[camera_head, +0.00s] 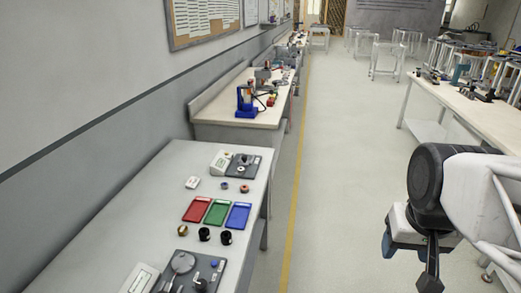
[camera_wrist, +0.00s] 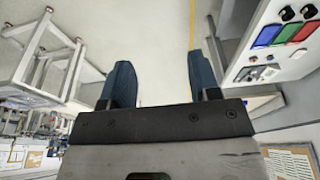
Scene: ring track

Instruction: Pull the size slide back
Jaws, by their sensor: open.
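My gripper (camera_wrist: 162,82) is open and empty in the wrist view, its two dark blue fingers apart with only floor between them. In the head view my arm hangs at the right, over the aisle and well clear of the left bench. A grey plate device (camera_head: 196,272) with a round disc and knobs is at the bench's near end. A second dark plate device (camera_head: 242,166) with a small knob is at its far end. I cannot tell which part is the size slide; it is too small or hidden.
The grey bench (camera_head: 150,215) also holds red (camera_head: 197,209), green (camera_head: 217,212) and blue (camera_head: 238,215) trays, with several small round parts around them. Open floor (camera_head: 335,180) lies between it and the right-hand table (camera_head: 450,100). The wall borders the bench's left side.

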